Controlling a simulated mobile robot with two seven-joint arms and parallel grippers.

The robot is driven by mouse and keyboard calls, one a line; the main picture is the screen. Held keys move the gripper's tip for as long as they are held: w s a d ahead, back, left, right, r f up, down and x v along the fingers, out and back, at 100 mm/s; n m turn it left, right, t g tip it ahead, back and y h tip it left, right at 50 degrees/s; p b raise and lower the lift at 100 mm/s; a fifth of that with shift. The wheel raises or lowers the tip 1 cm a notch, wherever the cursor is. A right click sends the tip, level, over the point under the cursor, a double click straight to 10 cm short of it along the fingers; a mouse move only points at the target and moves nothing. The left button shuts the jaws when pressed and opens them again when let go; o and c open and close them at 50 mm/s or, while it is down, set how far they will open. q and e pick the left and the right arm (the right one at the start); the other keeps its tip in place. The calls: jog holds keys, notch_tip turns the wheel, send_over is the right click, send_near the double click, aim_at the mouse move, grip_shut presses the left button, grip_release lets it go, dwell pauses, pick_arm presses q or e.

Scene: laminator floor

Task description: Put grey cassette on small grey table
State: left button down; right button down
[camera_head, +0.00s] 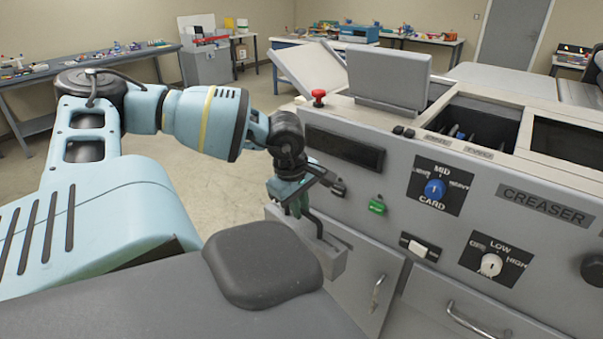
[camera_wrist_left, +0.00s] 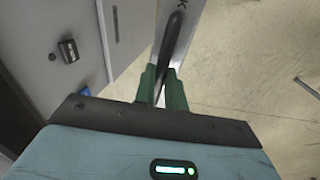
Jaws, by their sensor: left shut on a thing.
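My left gripper (camera_head: 298,207) is beside the front of the creaser machine, pointing down. Its green fingers (camera_wrist_left: 162,88) are shut on the dark handle (camera_wrist_left: 171,48) of the grey cassette. The cassette (camera_head: 328,260) hangs below the gripper in front of the machine's lower doors. In the left wrist view the cassette's pale grey body (camera_wrist_left: 181,45) shows a letter "K", and bare floor lies to its right. Several tables stand at the back; I cannot tell which is the small grey table. My right gripper is out of view.
The creaser machine (camera_head: 545,240) with knobs, a red button (camera_head: 318,96) and door handles fills the right side. A long table (camera_head: 85,66) stands along the left wall, beside a grey cabinet (camera_head: 207,66). Open floor lies between them and the machine.

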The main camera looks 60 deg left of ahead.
aim_at(328, 276)
pick_arm(q)
jog(key=d+f+m, duration=0.1)
jog(key=f, duration=0.1)
jog(key=d+f+m, duration=0.2)
jog(key=f, duration=0.1)
jog(key=d+f+m+h, duration=0.1)
jog(key=d+f+m, duration=0.1)
jog(key=shift+d+f, duration=0.1)
jog(key=shift+f, duration=0.3)
jog(key=d+f+m, duration=0.2)
jog(key=d, duration=0.1)
jog(key=d+f+m+h, duration=0.1)
jog(key=d+f+m, duration=0.1)
jog(key=shift+w+d+f, duration=0.1)
jog(key=shift+d+f, duration=0.3)
jog(key=d+f+m+g, duration=0.1)
jog(key=d+f+m, duration=0.2)
jog(key=d+m, duration=0.2)
jog(key=s+d+f+m+g, duration=0.1)
jog(key=d+f+m, duration=0.2)
jog(key=d+m, duration=0.3)
jog(key=d, duration=0.5)
jog(key=shift+d+f+h+b, duration=0.15)
jog(key=shift+h+b, duration=0.15)
jog(key=shift+d, duration=0.1)
